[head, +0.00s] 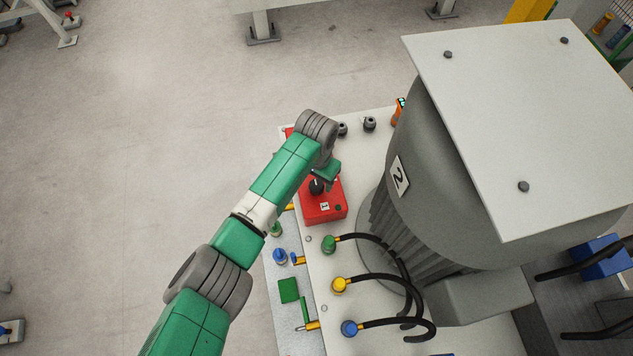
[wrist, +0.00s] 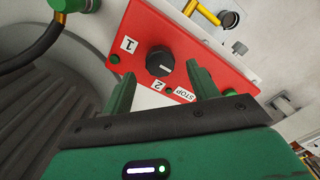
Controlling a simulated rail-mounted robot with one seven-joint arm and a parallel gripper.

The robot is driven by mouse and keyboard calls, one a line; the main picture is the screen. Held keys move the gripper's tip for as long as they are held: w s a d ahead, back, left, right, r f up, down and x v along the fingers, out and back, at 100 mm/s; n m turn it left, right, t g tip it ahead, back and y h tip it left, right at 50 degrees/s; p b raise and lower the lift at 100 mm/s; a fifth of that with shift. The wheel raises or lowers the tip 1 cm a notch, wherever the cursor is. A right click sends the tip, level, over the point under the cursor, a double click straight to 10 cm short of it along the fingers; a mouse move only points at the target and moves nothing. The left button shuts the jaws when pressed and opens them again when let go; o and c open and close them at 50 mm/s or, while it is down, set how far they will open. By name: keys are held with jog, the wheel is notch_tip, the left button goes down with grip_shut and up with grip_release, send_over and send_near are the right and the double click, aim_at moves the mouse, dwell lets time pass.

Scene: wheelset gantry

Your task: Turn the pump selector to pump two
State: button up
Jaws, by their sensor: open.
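The pump selector is a round black knob on a red box (head: 323,213). In the wrist view the knob (wrist: 159,61) sits on the red panel (wrist: 195,50), with labels 1, 2 and STOP around it. A short white mark shows on the knob's lower right; I cannot tell exactly which label it points to. My gripper (wrist: 161,70) is open, its two green fingers to either side of the knob in the picture, with no contact visible. In the head view my gripper (head: 327,174) is over the box's upper part and hides some of it.
A large grey motor labelled 2 (head: 428,170) stands close to the right of the box. Black hoses with green (head: 328,244), yellow (head: 339,285) and blue (head: 349,328) fittings lie in front. Open floor (head: 130,130) is to the left.

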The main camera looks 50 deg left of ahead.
aim_at(316, 185)
notch_tip(316, 185, down, 3)
jog(key=shift+f, duration=0.2)
jog(key=c, duration=1)
